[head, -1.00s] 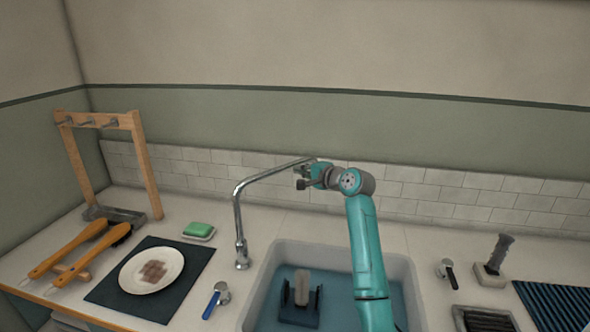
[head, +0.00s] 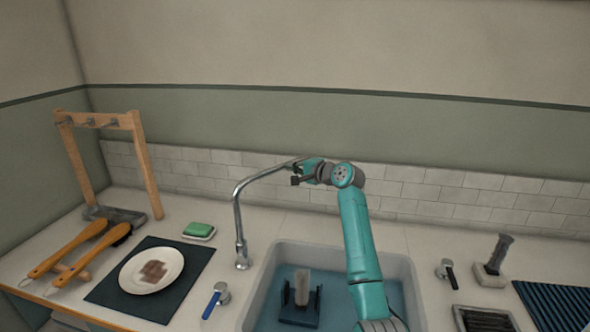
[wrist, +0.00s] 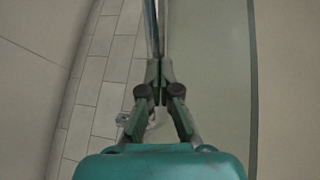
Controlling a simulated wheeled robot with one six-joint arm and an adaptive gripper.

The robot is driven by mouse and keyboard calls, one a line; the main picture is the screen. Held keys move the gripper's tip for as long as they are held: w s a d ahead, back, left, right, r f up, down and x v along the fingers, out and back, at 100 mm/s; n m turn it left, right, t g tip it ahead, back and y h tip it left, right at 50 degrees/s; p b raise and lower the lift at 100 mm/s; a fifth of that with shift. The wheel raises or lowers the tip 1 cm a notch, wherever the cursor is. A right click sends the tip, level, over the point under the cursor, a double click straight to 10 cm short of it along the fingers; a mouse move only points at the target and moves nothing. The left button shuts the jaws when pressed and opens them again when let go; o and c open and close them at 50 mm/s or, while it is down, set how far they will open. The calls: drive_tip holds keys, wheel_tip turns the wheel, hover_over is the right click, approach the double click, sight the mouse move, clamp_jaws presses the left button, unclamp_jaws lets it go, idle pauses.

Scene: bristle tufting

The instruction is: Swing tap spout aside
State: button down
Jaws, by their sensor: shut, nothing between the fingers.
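The chrome tap spout (head: 262,174) rises from its base at the left rim of the sink and slants up to the right in the head view. My gripper (head: 295,172) is at the spout's far end, and from here I cannot tell whether it touches it. In the wrist view the fingers of my gripper (wrist: 160,92) are shut together with nothing between them. The chrome spout (wrist: 155,35) runs away just beyond the fingertips. The spout's tip is partly hidden by my gripper in the head view.
The sink (head: 408,290) holds water and a dark stand (head: 300,310) with a pale upright piece. The tiled wall is close behind.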

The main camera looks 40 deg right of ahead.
drive_tip(key=w+y, duration=0.1)
drive_tip(key=w, duration=0.8)
drive_tip(key=shift+a+n, duration=0.15)
drive_tip(key=shift+n, duration=0.25)
drive_tip(key=shift+a+r, duration=0.1)
